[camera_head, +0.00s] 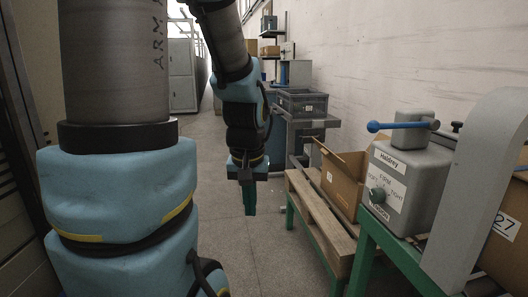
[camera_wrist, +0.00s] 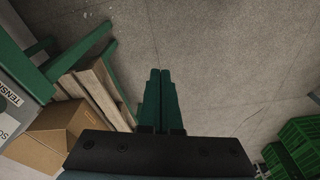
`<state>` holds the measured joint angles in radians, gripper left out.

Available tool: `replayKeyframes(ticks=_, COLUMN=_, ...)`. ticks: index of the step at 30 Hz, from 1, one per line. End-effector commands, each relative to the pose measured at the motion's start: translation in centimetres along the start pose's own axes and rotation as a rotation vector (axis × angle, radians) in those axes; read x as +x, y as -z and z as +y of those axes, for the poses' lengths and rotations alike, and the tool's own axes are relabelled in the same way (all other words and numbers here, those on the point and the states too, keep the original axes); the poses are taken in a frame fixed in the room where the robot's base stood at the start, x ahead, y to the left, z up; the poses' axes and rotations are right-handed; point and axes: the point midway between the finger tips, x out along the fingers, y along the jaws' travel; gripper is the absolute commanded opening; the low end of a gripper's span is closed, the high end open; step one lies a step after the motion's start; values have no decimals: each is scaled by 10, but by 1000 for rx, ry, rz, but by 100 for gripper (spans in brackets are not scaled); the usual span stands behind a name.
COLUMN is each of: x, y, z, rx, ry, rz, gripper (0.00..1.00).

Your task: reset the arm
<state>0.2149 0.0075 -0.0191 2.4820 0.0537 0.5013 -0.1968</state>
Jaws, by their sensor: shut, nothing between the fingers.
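My arm hangs down in the middle of the head view, with its blue and dark links bent toward the floor. My gripper (camera_head: 250,210) points straight down above the grey floor (camera_head: 240,265), left of the wooden bench. Its green fingers lie together, shut and empty. In the wrist view my gripper (camera_wrist: 160,75) also shows closed fingers over bare floor, touching nothing.
A wooden bench (camera_head: 322,220) on green legs holds an open cardboard box (camera_head: 340,180). The grey machine box with a blue lever (camera_head: 390,127) stands at right. A grey crate (camera_head: 302,103) is behind. Green crates (camera_wrist: 296,148) show in the wrist view. The aisle is clear.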

Motion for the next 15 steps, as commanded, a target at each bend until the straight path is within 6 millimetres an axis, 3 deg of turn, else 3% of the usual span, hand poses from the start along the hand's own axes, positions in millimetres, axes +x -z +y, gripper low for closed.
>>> replayKeyframes(ticks=5, x=21, y=-26, z=-39, rx=4, ry=-8, rz=-19, gripper=0)
replayKeyframes(ticks=6, x=7, y=-22, z=-37, rx=14, ry=-9, rz=-15, gripper=0)
replayKeyframes(ticks=15, x=-48, y=-12, z=-35, rx=16, ry=-9, rz=-14, gripper=0)
